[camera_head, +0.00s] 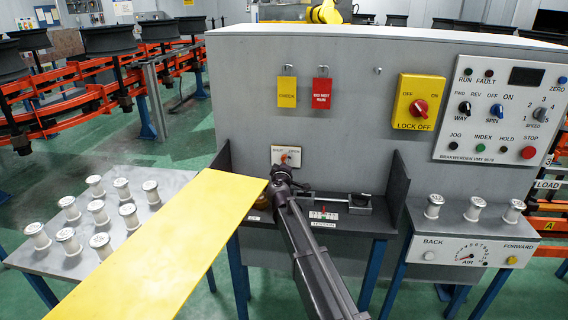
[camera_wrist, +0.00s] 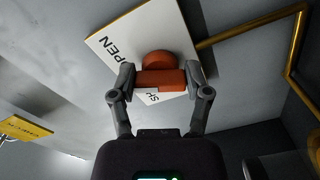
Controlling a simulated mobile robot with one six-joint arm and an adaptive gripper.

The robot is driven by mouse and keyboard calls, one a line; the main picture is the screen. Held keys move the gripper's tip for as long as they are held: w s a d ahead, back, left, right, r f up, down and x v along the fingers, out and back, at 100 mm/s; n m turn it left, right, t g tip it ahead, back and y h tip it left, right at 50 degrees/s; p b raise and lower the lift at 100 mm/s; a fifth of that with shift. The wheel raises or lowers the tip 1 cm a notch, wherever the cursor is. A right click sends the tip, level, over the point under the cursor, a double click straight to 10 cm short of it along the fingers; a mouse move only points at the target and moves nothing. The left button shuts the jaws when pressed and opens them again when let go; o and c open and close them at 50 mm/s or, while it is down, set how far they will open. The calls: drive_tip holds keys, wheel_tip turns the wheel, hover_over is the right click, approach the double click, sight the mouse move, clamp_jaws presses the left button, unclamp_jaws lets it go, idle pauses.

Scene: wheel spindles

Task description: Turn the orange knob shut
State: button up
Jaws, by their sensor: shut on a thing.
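The orange knob (camera_wrist: 158,76) sits on a white plate (camera_wrist: 112,48) lettered OPEN and, partly covered, SH. My gripper (camera_wrist: 160,84) has its two fingers on either side of the knob's bar in the wrist view, touching it. In the head view the white plate (camera_head: 277,151) is on the grey panel above the small shelf.
The grey panel (camera_head: 330,120) carries yellow and red hanging tags, a red lock-off switch (camera_head: 420,107) and a control board (camera_head: 500,110). Dark side plates flank the shelf (camera_head: 345,222). A brass-coloured pipe (camera_wrist: 245,34) runs close beside the knob's plate. White spools stand on tables left and right.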

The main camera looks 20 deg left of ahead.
drive_tip(key=n, duration=0.7)
drive_tip(key=shift+d+r, duration=0.1)
drive_tip(key=shift+r, duration=0.05)
drive_tip(key=n, duration=0.6)
drive_tip(key=shift+w+r+n+p, duration=0.1)
drive_tip(key=shift+r+n+p, duration=0.05)
drive_tip(key=shift+n+p, duration=0.15)
drive_tip(key=o, duration=1.2)
drive_tip(key=shift+c, duration=0.2)
drive_tip(key=v, duration=1.2)
